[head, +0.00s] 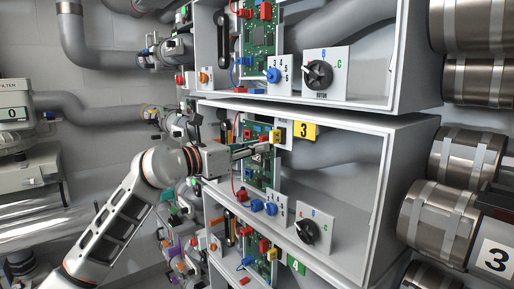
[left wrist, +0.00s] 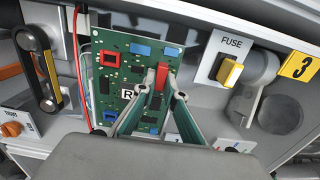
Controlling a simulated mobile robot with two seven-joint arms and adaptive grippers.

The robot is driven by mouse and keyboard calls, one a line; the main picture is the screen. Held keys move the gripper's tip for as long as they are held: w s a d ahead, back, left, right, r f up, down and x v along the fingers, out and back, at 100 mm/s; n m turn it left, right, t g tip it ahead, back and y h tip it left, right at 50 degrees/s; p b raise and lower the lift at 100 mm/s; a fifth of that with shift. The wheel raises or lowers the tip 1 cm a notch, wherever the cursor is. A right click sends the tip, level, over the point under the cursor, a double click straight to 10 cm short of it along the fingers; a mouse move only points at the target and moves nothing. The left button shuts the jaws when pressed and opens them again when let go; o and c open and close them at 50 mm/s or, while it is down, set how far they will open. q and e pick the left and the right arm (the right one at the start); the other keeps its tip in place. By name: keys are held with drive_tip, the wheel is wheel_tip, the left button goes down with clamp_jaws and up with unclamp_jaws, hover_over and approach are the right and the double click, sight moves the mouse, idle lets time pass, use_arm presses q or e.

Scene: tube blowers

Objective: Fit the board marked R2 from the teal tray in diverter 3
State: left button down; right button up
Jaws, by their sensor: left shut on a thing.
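My left gripper (head: 262,148) reaches into the compartment marked 3. In the left wrist view its fingers (left wrist: 161,85) are shut on a red block (left wrist: 161,76) at the upper right of a green board (left wrist: 122,73). A white label (left wrist: 127,94) on the board shows an R; the rest is behind a finger. The board faces me in the compartment, upright, and shows partly in the head view (head: 260,172). I cannot tell whether it is fully seated. The teal tray cannot be made out. My right gripper is not in view.
A yellow FUSE knob (left wrist: 230,72) and yellow 3 sign (left wrist: 298,66) are right of the board. A black lever (left wrist: 42,66) and red wire (left wrist: 79,70) are at its left. A blue selector (head: 270,208) and black rotary knob (head: 306,231) sit below. Similar compartments lie above and below.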

use_arm(q)
drive_tip(key=shift+d, duration=0.15)
idle(0.4)
drive_tip(key=c, duration=2)
unclamp_jaws()
drive_tip(key=shift+w, duration=0.1)
